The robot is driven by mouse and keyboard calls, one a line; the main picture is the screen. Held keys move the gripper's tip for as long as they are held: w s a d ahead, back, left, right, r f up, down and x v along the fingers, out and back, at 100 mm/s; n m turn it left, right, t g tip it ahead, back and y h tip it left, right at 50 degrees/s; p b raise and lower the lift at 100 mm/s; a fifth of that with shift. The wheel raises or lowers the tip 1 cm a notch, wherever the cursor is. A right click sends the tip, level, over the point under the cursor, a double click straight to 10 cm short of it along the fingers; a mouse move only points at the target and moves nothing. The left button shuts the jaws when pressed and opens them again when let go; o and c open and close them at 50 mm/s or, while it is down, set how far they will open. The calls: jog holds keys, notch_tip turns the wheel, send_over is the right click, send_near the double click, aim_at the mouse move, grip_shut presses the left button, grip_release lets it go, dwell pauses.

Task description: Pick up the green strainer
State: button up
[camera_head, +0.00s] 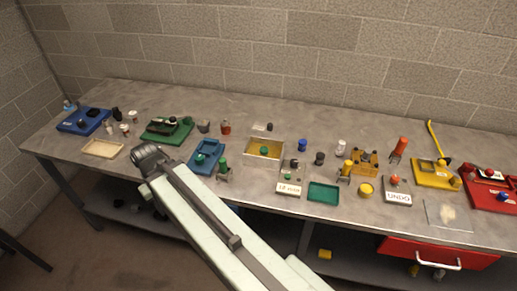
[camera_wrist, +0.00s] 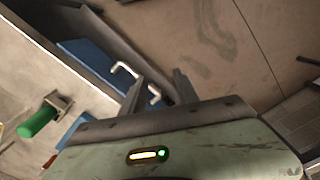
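A green-handled piece with a grey metal base, which looks like the green strainer, stands on the grey workbench (camera_head: 255,107) just right of my arm in the head view (camera_head: 223,168). In the wrist view the green-handled piece (camera_wrist: 42,119) is at the left, on the bench near its front edge. My gripper (camera_wrist: 158,84) is open and empty, its two fingers apart. It is off to the side of the green piece and points past the bench edge toward the floor. In the head view the fingers cannot be made out at the end of my arm.
A blue tray (camera_head: 207,157) sits close to the green piece. Behind it is a tan box (camera_head: 264,151); a cream tray (camera_head: 102,148) lies left. A blue drawer (camera_wrist: 92,62) with white handles is near my fingers. A red drawer (camera_head: 440,254) hangs at the right.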

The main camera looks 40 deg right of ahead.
jog(key=shift+o, duration=0.5)
notch_tip(320, 180, up, 3)
jog(key=m+t+y+b, duration=0.6)
jog(key=m+t+b, duration=0.45)
jog(key=m, duration=1.95)
send_over(266, 150)
jog(key=s+a, duration=0.3)
jog(key=a, duration=0.1)
jog(key=shift+m+t+h, duration=0.7)
jog(key=shift+m+t, duration=0.05)
jog(key=shift+m, duration=0.15)
jog(key=s+d, duration=0.4)
jog(key=d, duration=0.1)
jog(key=s+d, duration=0.3)
jog(key=shift+s+d+f+b, duration=0.1)
jog(key=shift+d+f+b, duration=0.15)
jog(key=shift+f+b, duration=0.15)
jog(key=b+x, duration=0.3)
jog(key=x, duration=0.4)
jog(key=shift+s+f, duration=0.1)
jog(key=b+x, duration=0.2)
jog(key=x, duration=0.3)
jog(key=shift+a+f+b, duration=0.1)
jog(key=shift+f+b, duration=0.1)
jog(key=shift+b, duration=0.15)
jog(key=shift+r, duration=0.15)
